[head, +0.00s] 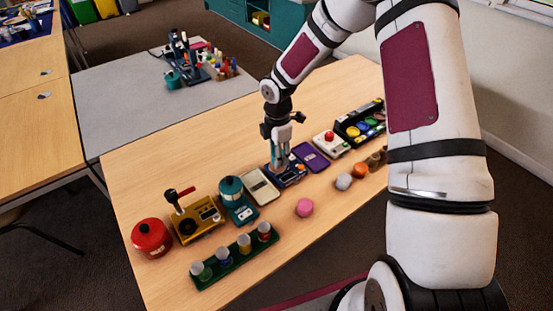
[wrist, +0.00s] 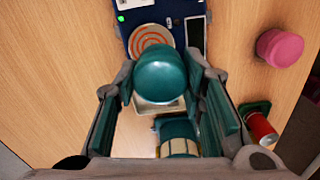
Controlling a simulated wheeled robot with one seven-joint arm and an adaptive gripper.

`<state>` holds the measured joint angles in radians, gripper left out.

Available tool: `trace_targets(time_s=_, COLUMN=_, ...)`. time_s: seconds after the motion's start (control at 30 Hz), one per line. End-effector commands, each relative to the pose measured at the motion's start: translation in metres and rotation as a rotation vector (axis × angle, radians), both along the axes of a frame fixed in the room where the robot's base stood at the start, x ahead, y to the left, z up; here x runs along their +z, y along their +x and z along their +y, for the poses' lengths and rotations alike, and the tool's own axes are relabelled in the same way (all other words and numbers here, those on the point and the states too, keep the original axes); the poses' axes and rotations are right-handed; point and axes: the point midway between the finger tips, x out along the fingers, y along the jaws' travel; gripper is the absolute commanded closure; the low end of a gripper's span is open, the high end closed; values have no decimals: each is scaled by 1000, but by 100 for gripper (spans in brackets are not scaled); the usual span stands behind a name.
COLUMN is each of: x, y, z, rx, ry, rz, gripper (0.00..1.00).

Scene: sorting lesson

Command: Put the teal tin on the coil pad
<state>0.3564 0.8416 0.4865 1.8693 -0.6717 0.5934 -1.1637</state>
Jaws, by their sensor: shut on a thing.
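The teal tin (wrist: 160,75) is a round, domed, dark teal thing held between the two fingers of my gripper (wrist: 161,92) in the wrist view. The coil pad (wrist: 150,37), a pale disc with orange-red rings, lies on a dark blue device just beyond the tin. The tin overlaps its near edge in this view; I cannot tell how high above it the tin is. In the head view my gripper (head: 279,160) points down at the dark blue device (head: 291,180), and its fingers largely hide the tin and the coil pad.
A cream device (head: 260,187) and a teal device with a teal pot (head: 231,188) stand left of my gripper. A purple device (head: 311,156) stands right. A pink piece (head: 304,208) lies in front, and a green rack (head: 237,259) holds several jars. The table's front is mostly clear.

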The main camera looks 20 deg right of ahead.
Motion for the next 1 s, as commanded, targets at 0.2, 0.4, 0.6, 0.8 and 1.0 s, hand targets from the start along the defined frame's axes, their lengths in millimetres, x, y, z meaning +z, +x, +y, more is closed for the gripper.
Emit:
trace_targets(time_s=0.2, x=-4, y=12, z=-1, rx=1, ry=1, rz=1, gripper=92)
trace_targets(time_s=0.4, x=-29, y=11, z=-1, rx=1, ry=1, rz=4, gripper=92)
trace_targets(time_s=0.6, x=-36, y=12, z=-2, rx=1, ry=0, rz=0, gripper=92)
trace_targets(time_s=0.8, x=-39, y=12, z=-2, rx=1, ry=0, rz=0, gripper=92)
trace_targets(time_s=1.0, x=-39, y=12, z=-2, rx=1, ry=0, rz=1, gripper=43)
